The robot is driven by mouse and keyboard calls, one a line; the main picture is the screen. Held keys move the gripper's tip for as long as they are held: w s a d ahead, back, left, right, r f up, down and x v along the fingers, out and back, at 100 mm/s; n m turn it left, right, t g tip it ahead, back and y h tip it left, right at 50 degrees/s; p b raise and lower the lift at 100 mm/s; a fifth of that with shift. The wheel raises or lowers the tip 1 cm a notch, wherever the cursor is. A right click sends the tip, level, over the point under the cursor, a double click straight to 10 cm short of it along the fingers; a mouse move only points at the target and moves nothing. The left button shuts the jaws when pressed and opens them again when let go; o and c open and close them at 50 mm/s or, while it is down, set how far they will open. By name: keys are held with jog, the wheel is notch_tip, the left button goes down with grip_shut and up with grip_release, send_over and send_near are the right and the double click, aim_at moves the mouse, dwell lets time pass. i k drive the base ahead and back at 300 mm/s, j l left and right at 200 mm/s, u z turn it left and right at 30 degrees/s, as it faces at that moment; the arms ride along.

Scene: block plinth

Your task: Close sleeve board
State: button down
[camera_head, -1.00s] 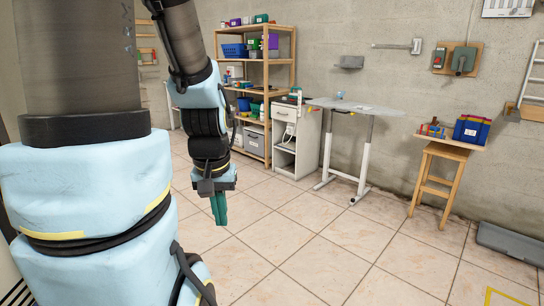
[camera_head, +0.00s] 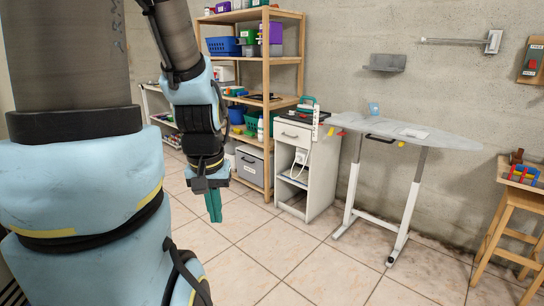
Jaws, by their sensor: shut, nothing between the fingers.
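A grey, ironing-board-shaped top (camera_head: 445,144) stands level on white legs in front of the wall, with a pointed right end. I take it to be the sleeve board, but cannot tell whether a separate board is folded under it. A dark handle (camera_head: 380,138) shows at its front edge. My gripper (camera_head: 214,218), with teal fingers pointing down, is shut and empty. It hangs over the floor, left of the white cabinet and the board, apart from both.
A white cabinet (camera_head: 294,155) with a drawer and open shelf stands left of the board. Behind it is a wooden shelf unit (camera_head: 267,100) with bins. A wooden stool (camera_head: 505,220) stands at right. A wall bar (camera_head: 455,40) hangs above. The tiled floor in front is clear.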

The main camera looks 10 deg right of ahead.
aim_at(373, 114)
jog(key=i, duration=2.65)
jog(key=i+l+z, duration=0.1)
jog(key=i+z, duration=0.2)
jog(key=i, duration=0.5)
jog(key=l, duration=0.5)
jog(key=i, duration=0.05)
